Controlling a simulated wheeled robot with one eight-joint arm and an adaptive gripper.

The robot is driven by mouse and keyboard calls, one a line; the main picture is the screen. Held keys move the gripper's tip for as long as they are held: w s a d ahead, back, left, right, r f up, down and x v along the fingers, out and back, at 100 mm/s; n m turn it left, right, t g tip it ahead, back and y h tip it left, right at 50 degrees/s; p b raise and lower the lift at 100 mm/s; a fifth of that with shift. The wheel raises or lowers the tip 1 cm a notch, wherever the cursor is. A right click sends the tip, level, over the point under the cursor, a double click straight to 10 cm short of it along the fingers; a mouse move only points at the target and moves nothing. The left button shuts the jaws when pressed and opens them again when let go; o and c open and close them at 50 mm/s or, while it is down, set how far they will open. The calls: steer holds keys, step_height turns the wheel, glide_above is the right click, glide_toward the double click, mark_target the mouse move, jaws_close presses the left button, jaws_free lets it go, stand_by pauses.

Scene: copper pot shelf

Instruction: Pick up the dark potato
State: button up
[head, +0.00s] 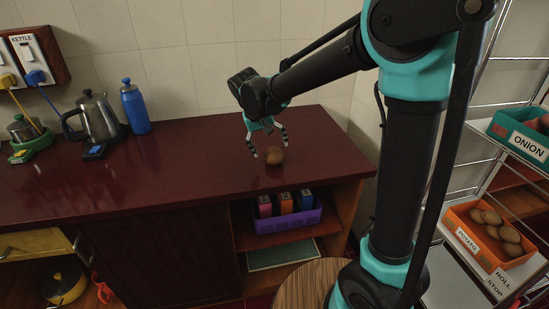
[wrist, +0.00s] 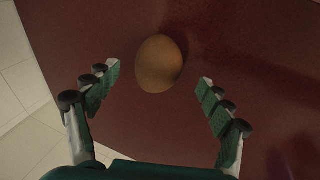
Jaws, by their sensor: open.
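The dark potato (head: 274,156) is brown and rounded. It sits on the dark red countertop (head: 190,160) near its right end. In the wrist view the potato (wrist: 159,64) lies just beyond the fingertips, a little left of the middle between them. My gripper (head: 268,150) is open and empty, pointing down at the potato from above. In the wrist view my gripper (wrist: 158,82) has its two fingers wide apart, one on each side. I see no finger touching the potato.
A kettle (head: 97,119) and a blue bottle (head: 134,108) stand at the back left. An orange potato crate (head: 468,236) and a green onion crate (head: 512,137) are on the right rack. A purple bin (head: 287,222) is below the counter. The counter around the potato is clear.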

mark_target(272, 151)
steer(key=shift+x, duration=2)
steer(key=shift+w, duration=0.15)
steer(key=shift+c, duration=0.5)
steer(key=c, duration=1.3)
steer(key=shift+r, duration=0.1)
steer(key=shift+c, duration=0.2)
